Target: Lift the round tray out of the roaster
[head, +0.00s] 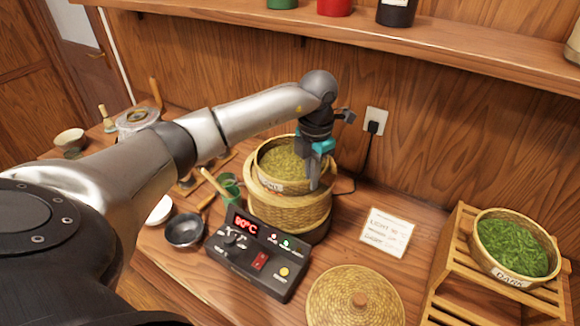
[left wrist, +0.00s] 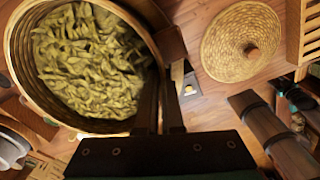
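The round tray (head: 285,155) is a woven bamboo ring full of yellow-green tea leaves, with a white label on its front. It sits at the top of the roaster (head: 290,212), a woven drum on a dark base. My left gripper (head: 314,182) points down at the tray's right rim. In the left wrist view the tray (left wrist: 25,95) fills the upper left. There the gripper's fingers (left wrist: 160,105) are close together, with the rim between them. The fingertips are partly hidden. How far the tray sits inside the roaster is hard to tell.
A control box (head: 258,256) reading about 90°C stands in front of the roaster. A woven lid (head: 356,298) and a paper card (head: 387,233) lie to the right. A wooden rack (head: 450,250) holds a basket of green leaves. A cord runs to the wall socket. A shelf hangs above.

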